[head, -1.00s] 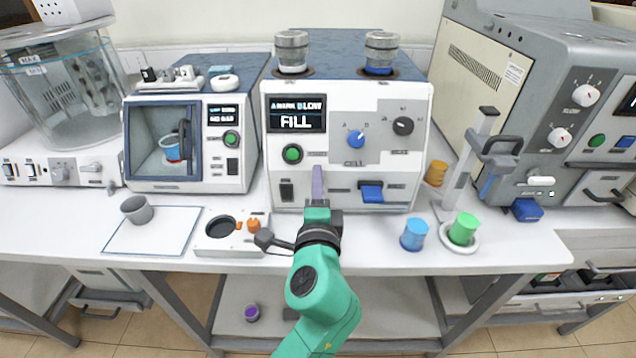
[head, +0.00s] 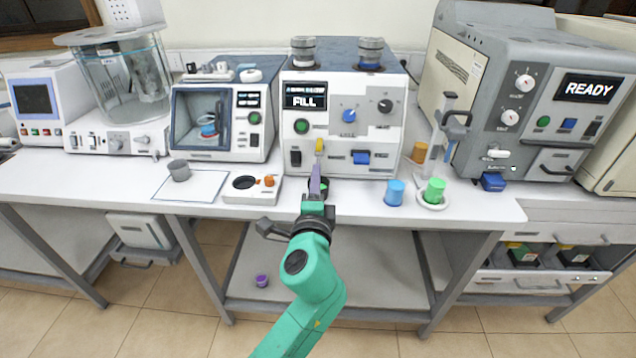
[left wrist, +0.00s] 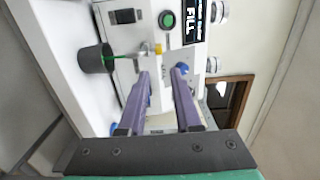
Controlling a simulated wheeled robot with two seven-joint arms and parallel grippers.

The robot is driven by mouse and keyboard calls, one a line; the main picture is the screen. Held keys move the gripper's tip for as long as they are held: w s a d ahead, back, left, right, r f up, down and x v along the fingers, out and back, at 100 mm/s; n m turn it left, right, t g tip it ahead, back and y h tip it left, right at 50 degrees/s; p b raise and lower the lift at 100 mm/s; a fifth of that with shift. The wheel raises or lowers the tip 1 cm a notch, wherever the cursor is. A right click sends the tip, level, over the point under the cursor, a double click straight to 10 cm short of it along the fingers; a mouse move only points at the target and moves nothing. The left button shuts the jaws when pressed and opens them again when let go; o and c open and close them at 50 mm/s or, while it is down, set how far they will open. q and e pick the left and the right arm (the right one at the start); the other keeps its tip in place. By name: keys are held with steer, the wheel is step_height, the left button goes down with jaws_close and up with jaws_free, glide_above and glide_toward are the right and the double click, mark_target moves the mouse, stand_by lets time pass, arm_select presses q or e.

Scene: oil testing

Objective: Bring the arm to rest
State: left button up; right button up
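My left gripper (head: 316,182) is in front of the middle machine (head: 343,130), whose screen reads FILL. In the left wrist view its two purple fingers (left wrist: 160,85) stand apart with nothing between them. A dark grey cup (left wrist: 95,58) with something green at its mouth is beside the fingers there, near the yellow spout (left wrist: 150,49) of the machine. In the head view the yellow spout (head: 319,146) shows above the fingertips, and the cup is mostly hidden by the gripper. My right gripper is not in view.
A grey cup (head: 179,170) stands on a white mat (head: 208,188). A white tray (head: 250,196) with orange pieces is beside it. A blue cup (head: 394,193) and a green cup (head: 434,190) stand to the right. The floor in front of the bench is clear.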

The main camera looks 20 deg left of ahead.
arm_select(q)
steer(key=s+a+f+n+g, duration=0.4)
steer(key=a+f, duration=0.1)
steer(key=f, duration=0.3)
steer(key=s+a+f+n+g, duration=0.4)
steer(key=s+a+f+n, duration=0.1)
steer(key=f, duration=0.3)
steer(key=s+d+f+n+g+h, duration=0.2)
steer(key=s+f+n+g+h, duration=0.35)
steer(key=s, duration=0.85)
step_height(320, 180, down, 25)
steer(key=s+m+g, duration=0.2)
steer(key=s+a+f+y, duration=0.1)
steer(key=s+a+f, duration=0.2)
steer(key=s+f, duration=1.1)
steer(key=shift+s+f+g, duration=0.3)
steer(key=shift+s+g, duration=0.15)
steer(key=shift+s, duration=0.75)
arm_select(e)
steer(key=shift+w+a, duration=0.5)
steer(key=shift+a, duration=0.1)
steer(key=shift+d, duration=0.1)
